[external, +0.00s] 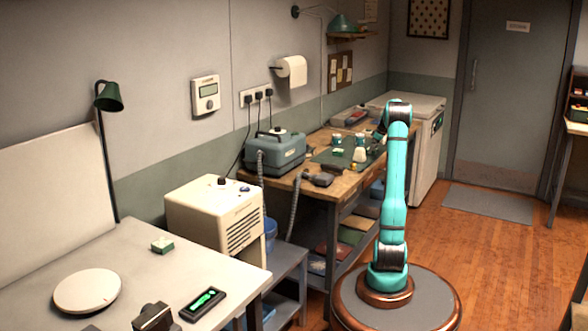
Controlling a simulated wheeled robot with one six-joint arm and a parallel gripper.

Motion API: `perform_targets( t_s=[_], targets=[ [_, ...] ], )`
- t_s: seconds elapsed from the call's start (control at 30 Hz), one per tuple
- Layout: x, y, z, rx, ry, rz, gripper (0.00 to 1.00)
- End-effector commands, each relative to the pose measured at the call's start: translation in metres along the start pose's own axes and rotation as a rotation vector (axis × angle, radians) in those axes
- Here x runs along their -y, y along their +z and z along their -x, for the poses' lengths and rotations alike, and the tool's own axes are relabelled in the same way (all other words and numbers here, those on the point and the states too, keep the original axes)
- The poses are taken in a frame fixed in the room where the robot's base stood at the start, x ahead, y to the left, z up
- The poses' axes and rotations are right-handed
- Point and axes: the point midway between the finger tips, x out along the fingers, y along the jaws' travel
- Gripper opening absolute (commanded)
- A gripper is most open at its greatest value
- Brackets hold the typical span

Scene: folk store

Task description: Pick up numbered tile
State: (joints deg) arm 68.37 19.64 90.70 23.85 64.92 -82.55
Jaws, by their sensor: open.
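My teal arm rises from a round base and bends over the wooden workbench (290,181). My gripper (379,136) shows small and partly hidden by my arm, above or beside the green mat (325,157) on the bench. It is open. Small items stand on the mat near it, among them a pale cup-like item (359,155) and a small white-and-green piece (338,152). I cannot make out a number on any of them, so I cannot tell which is the numbered tile. A small green-and-white block (162,246) lies on the pale table (215,262) in front.
A blue-grey machine (275,155) with a hose and a dark handpiece (324,179) sits on the bench's near end. A cream box unit (213,215) stands between bench and pale table. A white chest (425,155) stands beyond.

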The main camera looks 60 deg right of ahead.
Motion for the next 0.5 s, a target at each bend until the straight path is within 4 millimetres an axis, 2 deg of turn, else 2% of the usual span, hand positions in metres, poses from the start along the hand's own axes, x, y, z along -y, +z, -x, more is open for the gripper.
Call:
perform_targets(
  t_s=[0.23,0.27,0.5],
  targets=[
    [0.0,-0.0002,-0.0029,0.0,0.001,0.0,0.78],
    [0.0,-0.0002,-0.0029,0.0,0.001,0.0,0.74],
    [0.0,-0.0002,-0.0026,0.0,0.001,0.001,0.27]
  ],
)
